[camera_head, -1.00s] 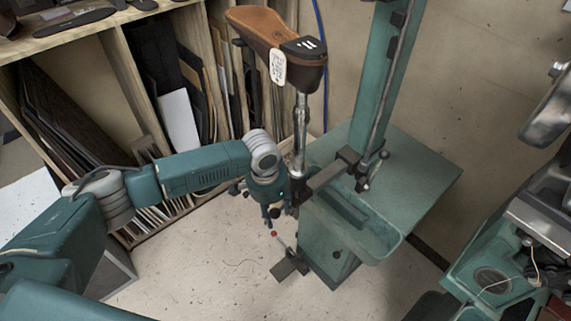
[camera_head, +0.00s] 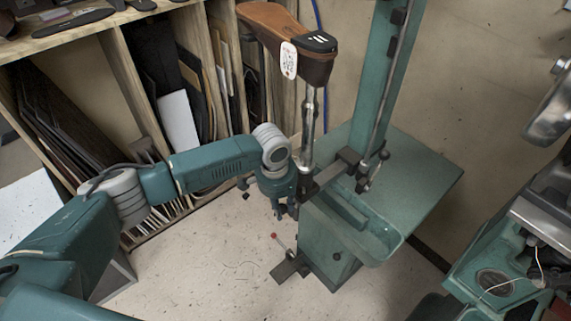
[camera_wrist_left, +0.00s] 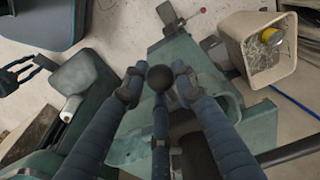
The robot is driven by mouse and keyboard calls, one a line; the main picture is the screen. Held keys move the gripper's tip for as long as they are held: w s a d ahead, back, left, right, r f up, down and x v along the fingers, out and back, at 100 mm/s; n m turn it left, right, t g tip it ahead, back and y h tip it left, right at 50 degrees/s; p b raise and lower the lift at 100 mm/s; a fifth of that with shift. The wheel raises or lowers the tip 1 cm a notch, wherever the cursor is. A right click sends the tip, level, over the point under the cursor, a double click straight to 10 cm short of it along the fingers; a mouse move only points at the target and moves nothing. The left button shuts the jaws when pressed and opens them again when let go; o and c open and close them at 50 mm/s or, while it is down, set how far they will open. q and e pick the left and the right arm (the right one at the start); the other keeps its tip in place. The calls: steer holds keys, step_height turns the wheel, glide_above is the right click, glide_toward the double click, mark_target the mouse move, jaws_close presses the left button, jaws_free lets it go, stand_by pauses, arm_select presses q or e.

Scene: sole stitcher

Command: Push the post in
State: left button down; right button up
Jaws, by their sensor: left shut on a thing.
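The post (camera_head: 308,120) is a silver metal rod standing upright, with a brown shoe-like form (camera_head: 268,24) and a white tag on top. Its lower end stands at the side arm of the green machine. My left gripper (camera_head: 281,211) is beside the post's lower end. In the left wrist view, the gripper (camera_wrist_left: 159,80) has its fingers on either side of a black ball knob (camera_wrist_left: 160,78) on a thin rod, and is shut on it. How the knob joins the post is hidden.
The green machine (camera_head: 412,185) with its tall column stands just right of the post. A foot pedal and a red-tipped lever (camera_head: 274,236) are on the floor below. Wooden shelves (camera_head: 125,75) stand behind my arm. Another machine (camera_head: 500,280) stands at the right.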

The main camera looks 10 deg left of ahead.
mark_target(317, 180)
arm_select(q)
steer(key=shift+w+d+b, duration=0.6)
steer(key=shift+w+d, duration=0.1)
steer(key=shift+w, duration=0.25)
steer(key=shift+w+d+b, duration=0.6)
steer(key=shift+w+d, duration=0.1)
steer(key=shift+w, duration=0.25)
steer(key=shift+w+d+b, duration=0.55)
steer(key=shift+w+b, duration=0.1)
steer(key=shift+w, duration=0.05)
steer(key=shift+w+d+b, duration=0.5)
steer(key=shift+w+b, duration=0.15)
steer(key=shift+w, duration=0.05)
steer(key=w+d+b, duration=0.1)
steer(key=w+b, duration=0.1)
steer(key=b, duration=0.1)
steer(key=shift+w+d+f, duration=0.1)
steer(key=shift+w+d, duration=0.05)
steer(key=shift+d, duration=0.25)
steer(key=shift+w+d+b, duration=0.55)
steer(key=shift+w+b, duration=0.3)
steer(key=shift+b, duration=0.4)
steer(key=shift+w, duration=0.15)
steer(key=shift+w+d+b, duration=0.25)
steer(key=shift+w+b, duration=0.05)
steer(key=shift+b, duration=0.55)
steer(key=shift+d+r, duration=0.1)
steer(key=shift+r, duration=0.1)
